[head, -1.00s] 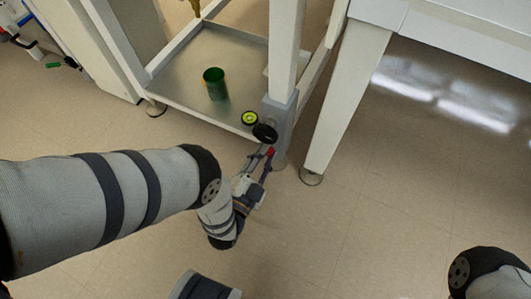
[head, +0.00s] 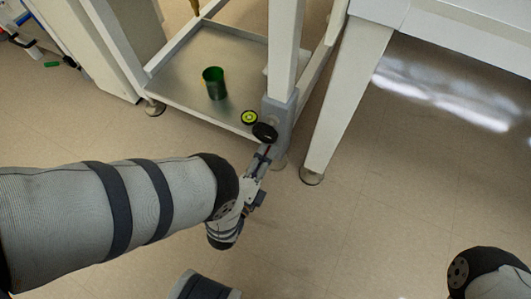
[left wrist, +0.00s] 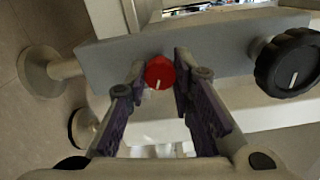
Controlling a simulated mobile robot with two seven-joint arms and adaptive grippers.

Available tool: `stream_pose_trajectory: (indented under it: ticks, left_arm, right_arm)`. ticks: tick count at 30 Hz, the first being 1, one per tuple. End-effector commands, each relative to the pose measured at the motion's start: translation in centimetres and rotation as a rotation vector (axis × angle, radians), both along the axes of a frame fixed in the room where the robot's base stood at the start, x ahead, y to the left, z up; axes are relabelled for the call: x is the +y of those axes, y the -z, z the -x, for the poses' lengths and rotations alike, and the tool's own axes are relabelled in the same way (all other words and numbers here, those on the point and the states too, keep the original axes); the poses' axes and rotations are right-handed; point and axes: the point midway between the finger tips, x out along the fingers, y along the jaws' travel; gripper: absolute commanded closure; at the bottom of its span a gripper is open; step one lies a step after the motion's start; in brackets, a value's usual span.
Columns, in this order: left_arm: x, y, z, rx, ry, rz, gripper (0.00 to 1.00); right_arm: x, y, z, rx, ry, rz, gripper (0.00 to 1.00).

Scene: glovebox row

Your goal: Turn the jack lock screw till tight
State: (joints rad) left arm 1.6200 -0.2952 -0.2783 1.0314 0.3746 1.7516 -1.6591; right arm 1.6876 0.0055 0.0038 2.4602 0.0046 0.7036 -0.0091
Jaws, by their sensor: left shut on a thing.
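The jack lock screw appears to be the small red knob (left wrist: 159,72) with a white mark pointing down, on a grey jack plate (left wrist: 225,48) in the left wrist view. My left gripper (left wrist: 160,76) has one finger on each side of it and is shut on it. In the head view, my left gripper (head: 264,151) is at the grey jack body (head: 281,124) on the frame leg, and the red knob is hardly visible there. A larger black knob (left wrist: 290,63) with a white mark sits to the right on the same plate; it also shows in the head view (head: 264,132). My right gripper is out of view.
A frame with a low metal shelf (head: 185,75) holds a green cup (head: 214,83). A round yellow-green disc (head: 249,117) is at the shelf's front edge. A white bench leg (head: 343,105) stands right of the jack. The floor (head: 370,230) in front is clear.

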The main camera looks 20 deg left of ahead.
Motion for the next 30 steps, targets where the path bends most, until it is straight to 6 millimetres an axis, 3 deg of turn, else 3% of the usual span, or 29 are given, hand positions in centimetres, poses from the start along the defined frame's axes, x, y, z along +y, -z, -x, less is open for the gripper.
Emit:
stream_pose_trajectory:
  ticks: [30]
  left_arm:
    - [0.1, 0.1, 0.2, -0.028, -0.002, -0.93, 1.0]
  right_arm:
    - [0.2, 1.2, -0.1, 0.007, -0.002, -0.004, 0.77]
